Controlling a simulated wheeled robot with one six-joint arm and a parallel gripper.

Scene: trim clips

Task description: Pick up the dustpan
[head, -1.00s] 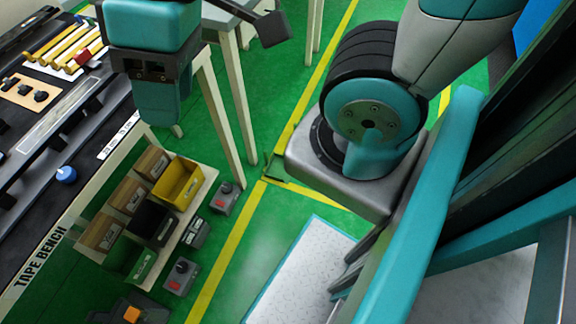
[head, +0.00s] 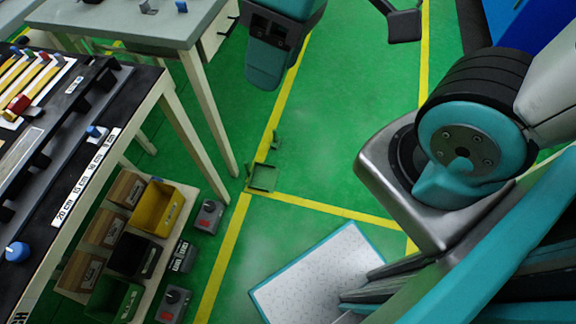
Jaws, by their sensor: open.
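The dustpan (head: 262,178) is a small green pan on the green floor, beside the corner of the yellow floor lines. A short upright part, likely its handle, stands at its far side. Its colour nearly matches the floor. My gripper (head: 264,78) hangs at the top centre, teal and dark, above and well apart from the dustpan in the picture. It is open and holds nothing that I can see. Its fingers are hard to make out from this angle.
A black-topped bench (head: 150,80) with tools stands at left, and a grey table (head: 120,22) behind it. A low rack of bins (head: 187,200) and several small grey boxes (head: 207,217) stand on the floor left of the dustpan. The floor (head: 330,130) right of it is clear.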

